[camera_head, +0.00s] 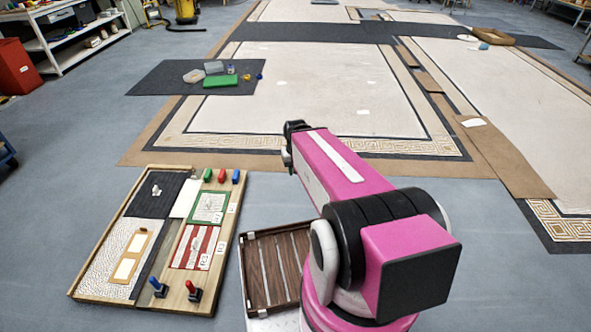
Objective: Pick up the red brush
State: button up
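A wooden board (209,295) lies on the floor at the lower left. A small red-handled piece with a dark base (194,291) stands near its front right corner and looks like the red brush; it is too small to be sure. A similar blue-handled piece (157,287) stands to its left. A small red block (222,176) lies at the board's far edge, between a green one (208,175) and a blue one (236,176). My pink arm reaches forward, right of the board and apart from it in the picture. My gripper's fingers do not show.
A brown slatted tray (249,263) sits right of the board, partly hidden by my arm. A dark mat (155,82) with containers lies beyond, over a large mosaic panel (330,80). A white shelf (65,62) and red cabinet (16,67) stand far left. Grey floor is free left of the board.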

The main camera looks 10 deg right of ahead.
aim_at(193, 292)
jog(key=k+j+u, duration=0.15)
jog(key=u, duration=0.2)
jog(key=k+j+u, duration=0.15)
jog(key=u, duration=0.15)
jog(key=i+l+u, duration=0.1)
jog(key=u, duration=0.35)
jog(key=l+u, duration=0.2)
jog(key=u, duration=0.2)
jog(key=l+u, duration=0.15)
jog(key=u, duration=0.3)
jog(key=k+z, duration=0.1)
jog(key=z, duration=0.3)
jog(key=k+z, duration=0.1)
jog(key=z, duration=0.25)
jog(key=k+z, duration=0.1)
jog(key=z, duration=0.3)
